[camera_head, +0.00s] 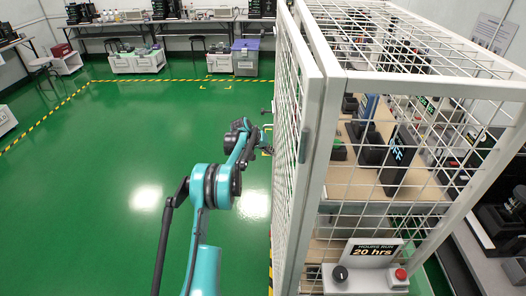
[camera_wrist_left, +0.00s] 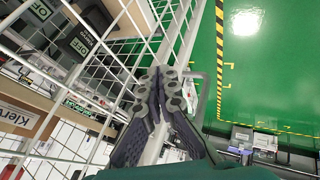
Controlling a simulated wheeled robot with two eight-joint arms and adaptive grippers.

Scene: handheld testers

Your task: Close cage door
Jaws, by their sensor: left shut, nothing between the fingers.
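The white wire-mesh cage (camera_head: 334,150) fills the right side of the head view. Its door (camera_head: 285,120) is the mesh panel on the left side, standing close along the cage frame; whether it is fully against the frame I cannot tell. My left gripper (camera_head: 264,148) is on the outer side of the door, partly lost against it. In the left wrist view my left gripper (camera_wrist_left: 162,88) is shut and empty, its fingertips close to a white frame bar. A grey looped handle (camera_wrist_left: 205,92) is right of the fingertips. Contact with the door is unclear. My right gripper is not in view.
Inside the cage, a wooden shelf (camera_head: 345,183) holds several dark devices. A control panel (camera_head: 367,278) with a black knob and red button is at the cage's near end. Green floor (camera_head: 120,140) is clear to the left. Workbenches line the back wall.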

